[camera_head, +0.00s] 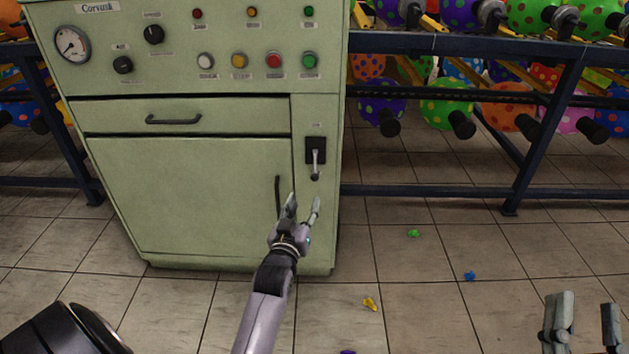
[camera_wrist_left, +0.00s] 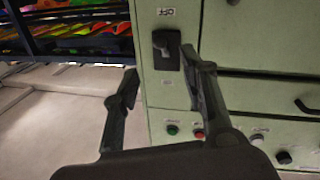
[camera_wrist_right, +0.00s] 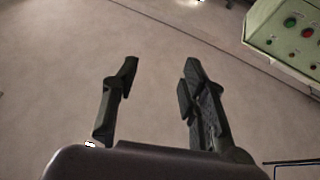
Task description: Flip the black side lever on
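The side lever is a black plate (camera_head: 315,150) with a grey handle (camera_head: 315,168) that hangs down, on the right front of the green machine (camera_head: 190,195). My left gripper (camera_head: 303,206) is open and empty, a little below the lever in the head view. In the left wrist view, which is upside down, the lever (camera_wrist_left: 166,50) is beyond the fingertips (camera_wrist_left: 162,78), beside an OFF label. I see no contact with it. My right gripper (camera_head: 584,308) is open and empty at the lower right, away from the machine. It also shows in the right wrist view (camera_wrist_right: 160,75).
A drawer handle (camera_head: 173,120) and a vertical door handle (camera_head: 278,196) stick out left of the lever. A dark blue rack (camera_head: 440,191) with dotted balloons stands behind at right. Small deflated balloons (camera_head: 369,304) lie on the tiled floor. The floor in front is mostly clear.

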